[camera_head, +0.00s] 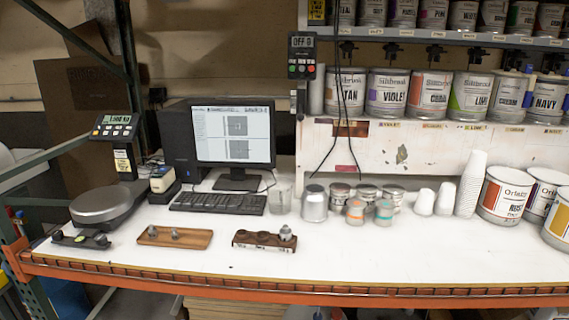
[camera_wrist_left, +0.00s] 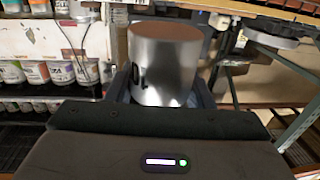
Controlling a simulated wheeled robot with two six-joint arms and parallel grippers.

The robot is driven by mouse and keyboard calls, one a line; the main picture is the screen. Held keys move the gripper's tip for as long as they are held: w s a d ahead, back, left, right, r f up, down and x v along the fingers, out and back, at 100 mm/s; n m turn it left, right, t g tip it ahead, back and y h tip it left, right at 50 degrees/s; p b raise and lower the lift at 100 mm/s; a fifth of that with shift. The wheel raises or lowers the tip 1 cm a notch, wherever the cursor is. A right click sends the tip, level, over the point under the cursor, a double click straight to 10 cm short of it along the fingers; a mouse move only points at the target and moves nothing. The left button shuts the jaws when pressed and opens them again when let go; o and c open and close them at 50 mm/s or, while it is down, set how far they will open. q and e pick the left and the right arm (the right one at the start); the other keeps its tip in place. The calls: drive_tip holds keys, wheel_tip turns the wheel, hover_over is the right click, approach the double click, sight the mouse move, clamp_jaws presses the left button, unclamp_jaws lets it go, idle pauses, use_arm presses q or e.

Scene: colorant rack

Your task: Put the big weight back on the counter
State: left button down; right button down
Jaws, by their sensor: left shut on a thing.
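The big weight (camera_wrist_left: 165,65) is a shiny metal cylinder with dark marks on its side and a brownish flat end, seen in the left wrist view. My left gripper (camera_wrist_left: 163,97) is shut on it, with a dark finger on either side. Neither the held weight nor any gripper shows in the head view. The white counter (camera_head: 390,255) spans the head view. My right gripper is in neither view.
A scale with a bare round pan (camera_head: 103,205) stands at the left. Small weight holders, a wooden tray (camera_head: 175,237) and a brown block (camera_head: 264,241), lie along the front. A metal cylinder (camera_head: 315,204), cans and cups stand further back. The front right counter is clear.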

use_arm(q)
drive_tip(key=s+r, duration=0.2)
drive_tip(key=s, duration=0.6)
drive_tip(key=shift+a, duration=0.25)
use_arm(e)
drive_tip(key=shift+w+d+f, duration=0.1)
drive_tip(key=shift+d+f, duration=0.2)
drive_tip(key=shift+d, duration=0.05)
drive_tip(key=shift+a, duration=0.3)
